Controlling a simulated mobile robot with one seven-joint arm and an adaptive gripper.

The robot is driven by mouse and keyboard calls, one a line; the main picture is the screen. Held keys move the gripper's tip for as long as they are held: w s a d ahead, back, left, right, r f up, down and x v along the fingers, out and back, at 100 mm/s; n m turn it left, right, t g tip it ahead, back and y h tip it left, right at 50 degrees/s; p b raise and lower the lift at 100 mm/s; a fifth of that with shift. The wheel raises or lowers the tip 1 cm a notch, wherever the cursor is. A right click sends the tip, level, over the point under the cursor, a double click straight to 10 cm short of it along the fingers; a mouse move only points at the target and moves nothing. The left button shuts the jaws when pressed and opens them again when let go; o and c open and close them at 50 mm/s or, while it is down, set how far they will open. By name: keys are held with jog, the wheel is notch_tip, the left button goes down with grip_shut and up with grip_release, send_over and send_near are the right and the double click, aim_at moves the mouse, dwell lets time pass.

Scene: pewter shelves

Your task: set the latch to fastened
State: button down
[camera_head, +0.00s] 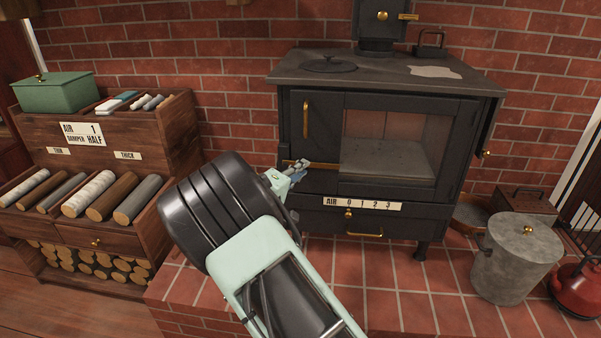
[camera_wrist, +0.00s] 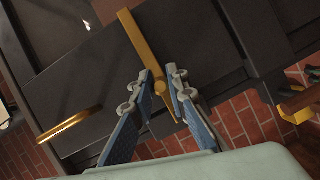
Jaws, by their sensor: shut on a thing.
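The latch is a brass bar (camera_wrist: 134,35) on the front of the black stove (camera_head: 330,188), low at the left of the glass door. In the head view the latch (camera_head: 287,162) lies roughly level, partly hidden by my fingers. In the head view my gripper (camera_head: 308,166) reaches the stove front from the lower left.
A vertical brass door handle (camera_head: 306,120) stands above the latch. The AIR scale strip (camera_head: 362,204) and a drawer pull (camera_head: 365,233) are below. A wooden log rack (camera_head: 50,232) stands left. A lidded metal bin (camera_head: 515,262) and red kettle (camera_head: 580,287) stand right on the brick hearth.

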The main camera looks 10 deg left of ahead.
jog(key=shift+f, duration=0.15)
jog(key=c, duration=1.9)
grip_release()
jog(key=v, duration=1.2)
